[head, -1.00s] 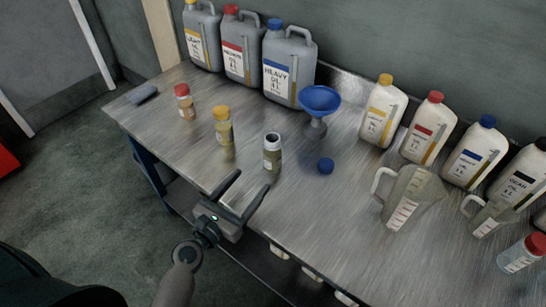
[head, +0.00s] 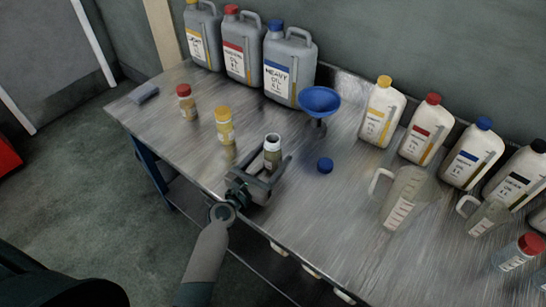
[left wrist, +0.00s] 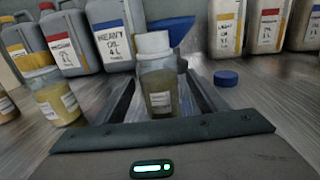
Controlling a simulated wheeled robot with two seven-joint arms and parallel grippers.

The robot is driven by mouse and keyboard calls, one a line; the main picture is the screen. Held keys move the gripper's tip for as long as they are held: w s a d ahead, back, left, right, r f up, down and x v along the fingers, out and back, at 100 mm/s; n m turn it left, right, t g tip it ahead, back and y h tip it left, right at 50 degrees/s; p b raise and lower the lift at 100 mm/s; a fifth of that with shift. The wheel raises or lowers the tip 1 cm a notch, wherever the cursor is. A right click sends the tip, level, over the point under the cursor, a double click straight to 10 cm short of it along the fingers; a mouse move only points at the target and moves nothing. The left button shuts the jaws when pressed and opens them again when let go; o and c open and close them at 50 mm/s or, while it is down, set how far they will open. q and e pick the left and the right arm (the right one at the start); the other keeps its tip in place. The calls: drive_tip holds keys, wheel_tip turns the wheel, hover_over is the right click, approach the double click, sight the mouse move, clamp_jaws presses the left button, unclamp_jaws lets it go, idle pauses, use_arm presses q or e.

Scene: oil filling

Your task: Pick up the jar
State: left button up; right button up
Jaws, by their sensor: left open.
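The open jar (head: 272,156) stands upright on the metal workbench, with no cap on it. It holds a dark yellowish liquid and has a pale label. In the left wrist view the jar (left wrist: 159,92) is upright in the middle, between the two fingers. My left gripper (head: 274,161) is open, with one finger on each side of the jar. Small gaps seem to show beside the jar; I cannot tell whether either finger touches it. A blue cap (head: 325,165) lies on the bench right of the jar. My right gripper is out of view.
A yellow-capped jar (head: 225,130) and a red-capped jar (head: 187,104) stand to the left. A blue funnel (head: 320,100) stands behind. Grey oil cans (head: 290,75) line the back, white bottles (head: 381,112) and a clear jug (head: 405,200) the right. The bench's front middle is clear.

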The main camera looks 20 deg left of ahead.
use_arm(q)
drive_tip(key=shift+r+p+x, duration=0.2)
drive_tip(key=shift+p+x, duration=0.2)
drive_tip(key=shift+x, duration=2.2)
drive_tip(key=shift+a, duration=0.1)
drive_tip(key=c, duration=1.2)
